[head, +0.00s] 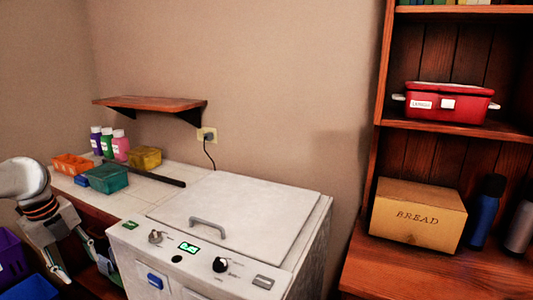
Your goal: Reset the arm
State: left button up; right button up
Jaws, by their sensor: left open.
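My left gripper (77,262) is at the lower left of the head view, in front of the counter and left of the white chest appliance. Its fingers are spread, and nothing shows between them. My left arm comes in from the left edge. My right gripper is not in the head view.
The white appliance (238,212) has a closed lid and stands beside the counter (150,188), which holds bottles and small bins. A wall shelf (150,103) is above. The cabinet at right holds a bread box (418,214) and red container (448,102). A purple bin (12,255) is lower left.

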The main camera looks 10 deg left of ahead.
pick_arm(q)
jog(key=s+a+f+n, duration=0.3)
jog(key=a+f, duration=0.1)
jog(key=f, duration=0.5)
jog(key=s+d+f+n+t, duration=0.1)
jog(key=s+d+f+n, duration=0.15)
jog(key=f, duration=0.45)
jog(key=s+d+f+n+t, duration=0.1)
jog(key=s+d+f+n, duration=0.1)
jog(key=s+f, duration=0.35)
jog(key=s+d+f+n+t, duration=0.1)
jog(key=d+f+n, duration=0.1)
jog(key=f, duration=0.6)
jog(key=s+d+f+n+t+h+p, duration=0.1)
jog(key=s+d+f+n, duration=0.15)
jog(key=d, duration=0.55)
jog(key=s+d+f+n+t+h, duration=0.1)
jog(key=s+d+f+n+t, duration=0.15)
jog(key=d, duration=0.55)
jog(key=w+d+r+n+t, duration=0.1)
jog(key=d+r+n+t, duration=0.1)
jog(key=d, duration=1.4)
jog(key=shift+w+d+r+n+p, duration=0.2)
jog(key=shift+w+r+n+p, duration=0.2)
jog(key=shift+r+n, duration=0.15)
